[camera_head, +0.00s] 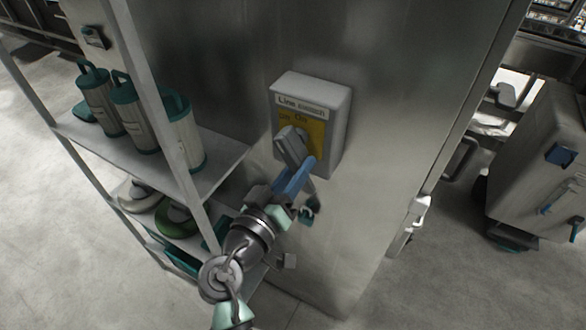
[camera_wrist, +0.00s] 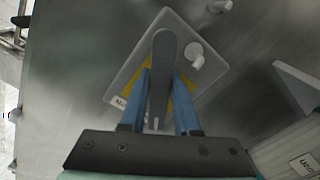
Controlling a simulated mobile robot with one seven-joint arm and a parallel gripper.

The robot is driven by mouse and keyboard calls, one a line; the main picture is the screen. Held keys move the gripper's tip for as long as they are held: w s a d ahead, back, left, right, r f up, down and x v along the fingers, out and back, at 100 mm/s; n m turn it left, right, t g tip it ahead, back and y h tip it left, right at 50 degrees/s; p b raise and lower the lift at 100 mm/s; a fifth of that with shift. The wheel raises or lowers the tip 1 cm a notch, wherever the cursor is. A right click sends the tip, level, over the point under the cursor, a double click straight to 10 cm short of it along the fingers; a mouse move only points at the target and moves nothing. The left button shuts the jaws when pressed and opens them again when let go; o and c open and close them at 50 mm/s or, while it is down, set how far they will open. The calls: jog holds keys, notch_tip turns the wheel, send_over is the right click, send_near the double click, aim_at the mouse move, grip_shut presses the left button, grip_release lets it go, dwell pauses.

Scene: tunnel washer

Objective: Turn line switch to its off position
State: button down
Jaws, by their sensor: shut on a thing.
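The line switch is a pale grey box (camera_head: 340,105) on the steel cabinet wall, with a "Line" label on top and a yellow plate (camera_head: 318,130) reading "On". Another word to its left is partly hidden. A grey handle (camera_head: 290,146) stands out from the plate; it shows as a long bar in the wrist view (camera_wrist: 163,48). My gripper (camera_head: 300,172) reaches it from below. Its blue fingers (camera_wrist: 162,92) are on both sides of the handle, shut on it. The handle and fingers hide part of the plate, and I cannot tell the exact switch position.
A shelf (camera_head: 225,165) with several white and teal canisters (camera_head: 130,108) stands close on the left. A grey wheeled cart (camera_head: 540,165) stands on the right past the cabinet edge. In the wrist view, a round white knob (camera_wrist: 196,60) is beside the handle. The floor in front is partly clear.

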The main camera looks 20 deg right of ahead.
jog(key=n, duration=0.2)
jog(key=r+n+p, duration=0.1)
jog(key=s+n, duration=0.1)
jog(key=n, duration=0.1)
jog(key=shift+d+r+n+p, duration=0.3)
jog(key=shift+d, duration=0.1)
jog(key=n+p, duration=0.1)
jog(key=r+n, duration=0.1)
jog(key=n, duration=0.1)
jog(key=shift+s+d+p, duration=0.1)
jog(key=shift+s+p, duration=0.1)
jog(key=shift+p, duration=0.15)
jog(key=shift+r+n+p, duration=0.35)
jog(key=shift+n+p, duration=0.25)
jog(key=shift+n, duration=0.7)
jog(key=c, duration=0.6)
grip_release()
jog(key=shift+c, duration=0.2)
jog(key=shift+s, duration=0.1)
